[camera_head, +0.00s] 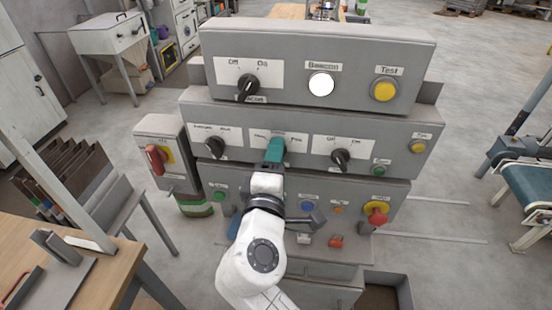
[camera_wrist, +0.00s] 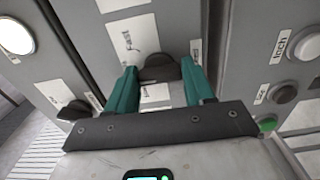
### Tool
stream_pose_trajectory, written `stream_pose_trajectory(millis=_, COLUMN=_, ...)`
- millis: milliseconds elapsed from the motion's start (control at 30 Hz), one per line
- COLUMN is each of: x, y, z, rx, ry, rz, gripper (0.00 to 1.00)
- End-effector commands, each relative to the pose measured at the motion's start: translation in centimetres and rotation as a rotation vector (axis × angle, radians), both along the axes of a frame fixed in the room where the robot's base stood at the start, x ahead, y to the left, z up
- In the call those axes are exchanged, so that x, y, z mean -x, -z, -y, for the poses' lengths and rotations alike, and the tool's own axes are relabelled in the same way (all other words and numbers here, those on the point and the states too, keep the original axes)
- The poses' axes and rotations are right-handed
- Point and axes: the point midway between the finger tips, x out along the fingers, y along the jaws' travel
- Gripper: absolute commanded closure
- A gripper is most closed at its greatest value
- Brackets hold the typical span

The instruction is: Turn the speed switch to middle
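My gripper (camera_head: 274,150) is at the middle dial of the panel's second row, and its teal fingers hide that dial in the head view. The dial's white label is only partly readable, so I cannot confirm it is the speed switch. In the wrist view, the dark dial (camera_wrist: 158,68) shows between the tips of my gripper (camera_wrist: 162,85). The two fingers stand apart, one on each side of it. I cannot tell whether either finger touches it. The dial's pointer direction is not clear.
Black dials sit left (camera_head: 215,147) and right (camera_head: 340,158) of my gripper. A black dial (camera_head: 248,87), a white button (camera_head: 321,84) and a yellow button (camera_head: 384,90) are on the protruding panel above. A red emergency knob (camera_head: 376,212) is at lower right.

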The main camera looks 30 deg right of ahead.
Motion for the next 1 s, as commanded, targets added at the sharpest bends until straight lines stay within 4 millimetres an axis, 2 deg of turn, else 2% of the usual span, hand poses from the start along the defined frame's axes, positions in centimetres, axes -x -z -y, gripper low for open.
stream_pose_trajectory(millis=33, x=0.0, y=0.1, z=-0.1, rx=0.0, ry=-0.002, rz=-0.001, gripper=0.42)
stream_pose_trajectory(millis=233, x=0.0, y=0.0, z=0.0, rx=0.0, ry=0.0, rz=0.0, gripper=0.23)
stream_pose_trajectory(millis=567, x=0.4, y=0.1, z=-0.4, rx=0.0, ry=-0.002, rz=0.001, gripper=0.23)
stream_pose_trajectory(millis=667, x=1.4, y=0.2, z=-1.1, rx=-0.001, ry=-0.003, rz=-0.001, gripper=0.23)
stream_pose_trajectory(millis=1000, x=6.6, y=0.3, z=-4.9, rx=-0.001, ry=-0.004, rz=0.001, gripper=0.23)
